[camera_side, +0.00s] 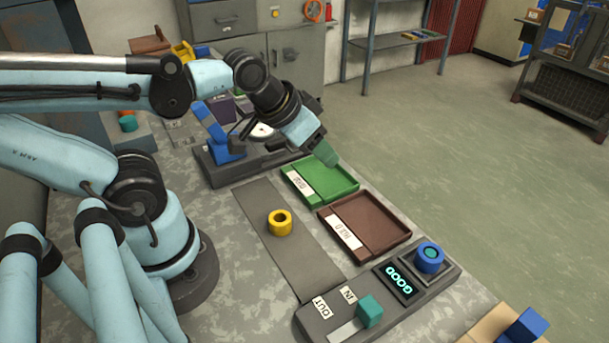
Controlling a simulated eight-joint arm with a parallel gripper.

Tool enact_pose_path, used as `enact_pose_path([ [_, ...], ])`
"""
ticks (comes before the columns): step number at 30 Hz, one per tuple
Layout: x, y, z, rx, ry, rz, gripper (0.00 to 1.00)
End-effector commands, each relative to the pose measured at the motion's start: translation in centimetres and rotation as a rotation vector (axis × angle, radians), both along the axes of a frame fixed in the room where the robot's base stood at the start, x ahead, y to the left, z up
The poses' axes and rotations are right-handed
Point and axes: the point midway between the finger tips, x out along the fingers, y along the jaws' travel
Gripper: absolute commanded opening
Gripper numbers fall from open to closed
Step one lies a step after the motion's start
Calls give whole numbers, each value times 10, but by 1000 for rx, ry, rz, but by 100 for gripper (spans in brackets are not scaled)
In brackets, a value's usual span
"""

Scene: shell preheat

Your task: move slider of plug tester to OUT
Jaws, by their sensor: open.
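The plug tester is a long grey box (311,323) at the bottom right of the bench, with a lit display (398,281) reading GOOD. Its teal slider knob (369,310) stands at the right end of a pale track (345,330), on the side of the IN label (348,294). The OUT label (321,307) is further left. A blue ring-shaped plug (430,257) sits in the tester's right end. My gripper (326,155) is open and seemingly empty, above the far end of the green tray, well away from the slider.
A green tray (341,192) and a brown tray (389,242) lie between my gripper and the tester. A yellow ring (280,222) stands on a dark grey strip (262,240). A blue-handled device (226,145) stands behind. A blue block (528,325) is at bottom right.

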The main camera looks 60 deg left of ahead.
Motion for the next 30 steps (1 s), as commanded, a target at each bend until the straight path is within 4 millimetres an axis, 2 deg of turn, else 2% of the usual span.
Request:
enact_pose_path([
  [8, 0, 0, 0, 0, 0, 0, 51],
  [10, 0, 0, 0, -1, 1, -1, 60],
  [14, 2, -16, 3, -26, 37, -15, 60],
  [17, 4, -45, 8, -66, 113, -36, 60],
  [22, -5, -118, 17, -113, 309, -56, 60],
  [27, -29, -184, 23, -84, 487, -44, 60],
  [30, -44, -213, 24, -50, 555, -30, 60],
])
